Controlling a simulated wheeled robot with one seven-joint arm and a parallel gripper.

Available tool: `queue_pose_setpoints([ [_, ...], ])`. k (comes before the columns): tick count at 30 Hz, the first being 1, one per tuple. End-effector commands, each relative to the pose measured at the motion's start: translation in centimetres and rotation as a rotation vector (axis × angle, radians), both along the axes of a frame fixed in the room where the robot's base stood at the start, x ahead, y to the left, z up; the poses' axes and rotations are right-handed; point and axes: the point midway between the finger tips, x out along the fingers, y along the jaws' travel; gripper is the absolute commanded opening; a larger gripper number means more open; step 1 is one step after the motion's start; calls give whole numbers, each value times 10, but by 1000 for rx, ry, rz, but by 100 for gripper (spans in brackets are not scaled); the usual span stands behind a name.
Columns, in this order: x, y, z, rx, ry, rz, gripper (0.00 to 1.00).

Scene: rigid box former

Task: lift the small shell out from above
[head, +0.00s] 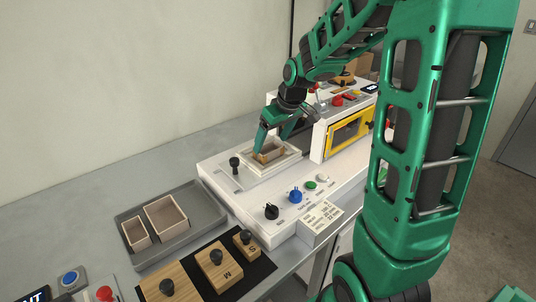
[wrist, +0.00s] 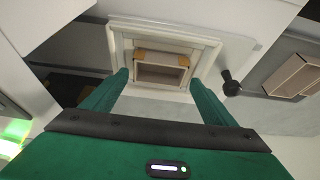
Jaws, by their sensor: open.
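A small open-topped pinkish-tan box shell (head: 272,149) sits in the pale square frame (head: 284,161) on the white machine. In the wrist view the shell (wrist: 161,73) lies inside the frame (wrist: 207,45), with orange-brown pieces at its corners. My gripper (head: 271,141) is over the frame, pointing down, with its jaws open. In the wrist view the fingers of my gripper (wrist: 160,80) are spread to either side of the shell, and I see nothing held. In the head view the fingers partly hide the shell; whether they touch it I cannot tell.
A grey tray (head: 195,232) at left holds a smaller shell (head: 137,233) and a larger one (head: 167,217). Wooden blocks with black knobs lie on a black mat (head: 262,268). A black lever (head: 234,163) stands beside the frame; a yellow-framed window unit (head: 349,134) stands right of it.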

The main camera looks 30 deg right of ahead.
Motion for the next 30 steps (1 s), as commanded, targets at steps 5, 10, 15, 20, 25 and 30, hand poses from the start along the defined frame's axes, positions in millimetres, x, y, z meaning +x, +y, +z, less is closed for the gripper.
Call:
queue_pose_setpoints([
  [5,9,1,-23,1,3,-1,80],
  [10,13,1,-30,0,1,-1,80],
  [15,13,1,-30,0,1,-1,80],
  [20,13,1,-30,0,1,-1,48],
  [25,13,1,-30,-1,1,-1,48],
  [30,13,1,-28,-1,0,-1,48],
])
